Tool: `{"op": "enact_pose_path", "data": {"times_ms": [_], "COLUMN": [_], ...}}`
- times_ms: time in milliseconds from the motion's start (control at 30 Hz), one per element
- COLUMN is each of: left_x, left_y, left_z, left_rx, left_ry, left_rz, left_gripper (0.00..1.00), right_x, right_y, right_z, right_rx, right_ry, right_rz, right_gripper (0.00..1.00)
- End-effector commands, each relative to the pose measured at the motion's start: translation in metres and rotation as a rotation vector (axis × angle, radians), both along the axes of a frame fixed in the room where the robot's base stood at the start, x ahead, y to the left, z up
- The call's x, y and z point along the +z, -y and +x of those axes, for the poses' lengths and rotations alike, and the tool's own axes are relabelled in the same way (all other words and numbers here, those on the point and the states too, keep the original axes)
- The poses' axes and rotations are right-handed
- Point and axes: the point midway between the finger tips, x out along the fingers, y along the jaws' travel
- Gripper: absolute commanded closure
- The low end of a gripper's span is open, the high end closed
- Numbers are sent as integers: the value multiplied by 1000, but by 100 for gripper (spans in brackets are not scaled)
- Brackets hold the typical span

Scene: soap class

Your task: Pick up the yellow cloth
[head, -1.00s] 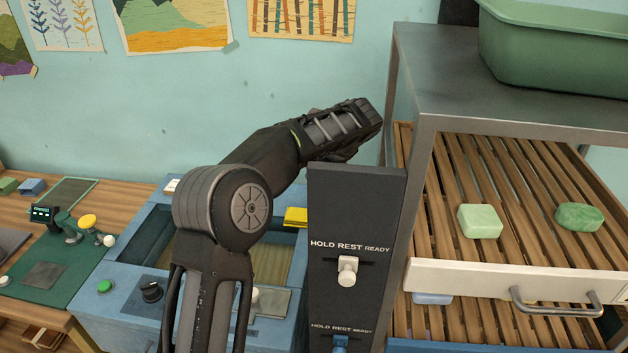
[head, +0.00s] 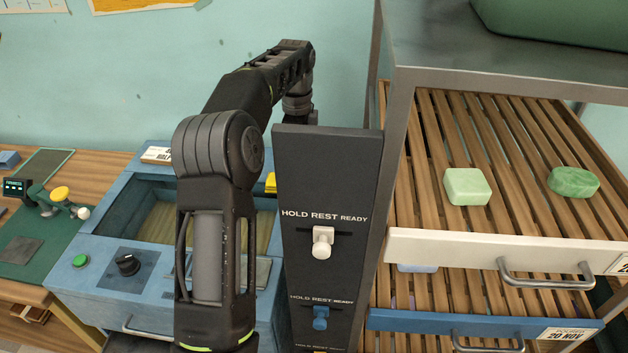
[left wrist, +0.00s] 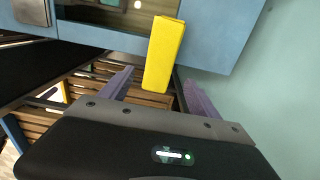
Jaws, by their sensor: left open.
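The yellow cloth (head: 271,182) shows as a small bright patch at the right rim of the blue station, partly hidden by the dark panel. In the left wrist view the yellow cloth (left wrist: 165,52) is a folded strip over the edge of the blue station, its lower end hanging out. My left gripper (left wrist: 159,76) is open, its two purple fingers apart with the cloth's lower end between them in the picture. I cannot tell whether they touch it. In the head view the left fingers are hidden behind the panel. My right gripper is not in view.
The dark panel (head: 325,230) with hold/rest switches stands close to my left arm. A metal rack (head: 415,75) with slatted drawers, bearing a pale green soap (head: 467,187) and a darker soap (head: 573,182), is on the right. The blue station (head: 110,275) lies left.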

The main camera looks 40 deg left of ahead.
Motion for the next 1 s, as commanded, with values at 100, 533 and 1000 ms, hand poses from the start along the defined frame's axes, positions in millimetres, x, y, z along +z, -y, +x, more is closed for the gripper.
{"op": "enact_pose_path", "data": {"times_ms": [100,533,1000], "left_x": [0,-27,-39], "left_y": [0,0,2], "left_z": [0,0,1], "left_rx": [3,0,-2], "left_ry": [-1,-2,-5], "left_rz": [3,4,3], "left_gripper": [22,22,22], "right_x": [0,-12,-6], "right_y": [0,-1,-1], "right_z": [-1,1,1], "right_rx": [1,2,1], "right_ry": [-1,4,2], "right_rz": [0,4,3], "right_gripper": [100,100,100]}}
